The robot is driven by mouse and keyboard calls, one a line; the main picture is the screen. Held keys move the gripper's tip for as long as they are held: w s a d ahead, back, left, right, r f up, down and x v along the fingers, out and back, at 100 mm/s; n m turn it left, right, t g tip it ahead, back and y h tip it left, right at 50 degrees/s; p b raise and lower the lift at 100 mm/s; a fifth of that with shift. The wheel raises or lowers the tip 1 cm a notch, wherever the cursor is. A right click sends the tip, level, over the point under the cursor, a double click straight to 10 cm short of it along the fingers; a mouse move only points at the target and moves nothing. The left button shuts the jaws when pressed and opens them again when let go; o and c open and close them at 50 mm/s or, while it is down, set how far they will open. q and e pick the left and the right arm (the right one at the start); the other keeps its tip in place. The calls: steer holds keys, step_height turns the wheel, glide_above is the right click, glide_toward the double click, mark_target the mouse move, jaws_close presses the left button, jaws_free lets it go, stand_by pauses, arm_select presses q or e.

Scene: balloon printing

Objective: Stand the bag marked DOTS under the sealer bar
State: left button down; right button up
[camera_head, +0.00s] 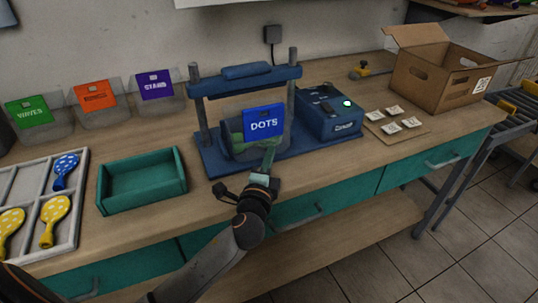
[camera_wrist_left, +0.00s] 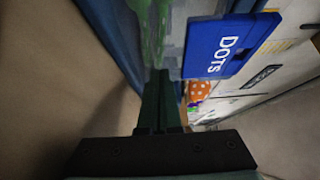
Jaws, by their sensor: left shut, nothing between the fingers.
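The bag marked DOTS (camera_head: 264,122) stands on the blue base of the sealer (camera_head: 222,165), between its two posts and below the raised sealer bar (camera_head: 246,80). Its blue label faces me, and green shows in its clear lower part. In the left wrist view its label (camera_wrist_left: 230,45) is just beyond my fingers. My left gripper (camera_head: 269,160) is shut and empty, its tips at the front of the bag. I cannot tell whether they touch it. The left wrist view shows the closed fingers (camera_wrist_left: 160,100). My right gripper is not in view.
Bags marked WAVES (camera_head: 33,115), orange (camera_head: 98,98) and STARS (camera_head: 157,87) stand at the back left. A green tray (camera_head: 142,199) and a divided tray (camera_head: 75,225) of balloon-shaped pieces are left of the sealer. A blue control box (camera_head: 325,112) and a cardboard box (camera_head: 435,80) are right.

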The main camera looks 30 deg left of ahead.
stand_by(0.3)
arm_select(q)
steer(key=shift+w+a, duration=0.5)
steer(key=shift+a, duration=0.25)
